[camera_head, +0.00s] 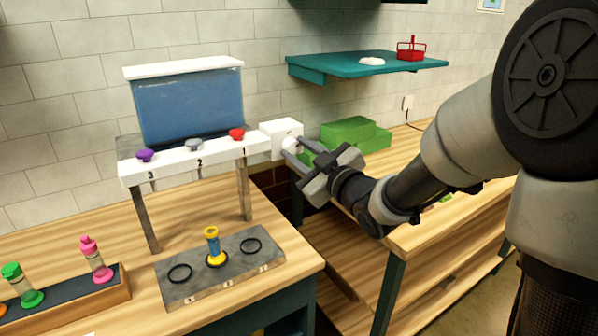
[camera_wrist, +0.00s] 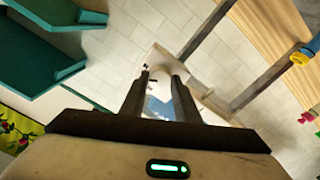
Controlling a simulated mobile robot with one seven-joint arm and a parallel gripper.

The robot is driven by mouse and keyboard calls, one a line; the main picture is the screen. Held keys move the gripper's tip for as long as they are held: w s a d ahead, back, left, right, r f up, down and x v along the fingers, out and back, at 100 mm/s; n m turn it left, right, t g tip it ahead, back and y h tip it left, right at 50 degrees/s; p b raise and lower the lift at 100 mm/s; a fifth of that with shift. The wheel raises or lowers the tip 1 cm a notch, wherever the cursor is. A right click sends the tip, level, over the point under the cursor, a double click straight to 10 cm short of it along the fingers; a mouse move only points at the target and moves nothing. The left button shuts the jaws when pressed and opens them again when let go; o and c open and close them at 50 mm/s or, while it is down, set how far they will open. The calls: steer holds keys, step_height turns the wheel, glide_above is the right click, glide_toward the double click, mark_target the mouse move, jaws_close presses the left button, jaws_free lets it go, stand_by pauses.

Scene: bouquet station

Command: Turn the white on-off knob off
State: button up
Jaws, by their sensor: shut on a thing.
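The white on-off knob (camera_head: 291,144) sits on the white box (camera_head: 277,130) at the right end of the dispenser. My gripper (camera_head: 291,148) reaches it from the right, its two fingers around the knob. In the wrist view my gripper (camera_wrist: 161,78) is shut on the white knob (camera_wrist: 160,74), which shows between the fingertips. The fingers partly hide the knob, and I cannot read its on or off mark.
The dispenser has a blue tank (camera_head: 190,105) and purple (camera_head: 145,155), grey (camera_head: 194,145) and red (camera_head: 237,134) knobs.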

steer(key=n+b, duration=0.2)
steer(key=b, duration=0.1)
steer(key=n+b, duration=0.2)
steer(key=b, duration=0.1)
steer(key=n+b, duration=0.2)
steer(key=b, duration=0.1)
steer(key=shift+f+n+b, duration=0.25)
steer(key=shift+n+b, duration=0.05)
steer(key=shift+b, duration=0.05)
steer(key=n+b, duration=0.3)
steer(key=b, duration=0.1)
steer(key=shift+r+n+b, duration=0.15)
steer(key=shift+n+b, duration=0.15)
steer(key=shift+n, duration=0.1)
steer(key=shift+r+n+b, duration=0.15)
steer(key=shift+n+b, duration=0.6)
steer(key=shift+n, duration=0.05)
steer(key=shift+r, duration=0.1)
steer(key=o, duration=1)
steer(key=shift+o, duration=0.2)
steer(key=p+v, duration=0.2)
steer(key=v, duration=1.5)
steer(key=shift+p, duration=0.35)
steer(key=shift+s+d, duration=0.15)
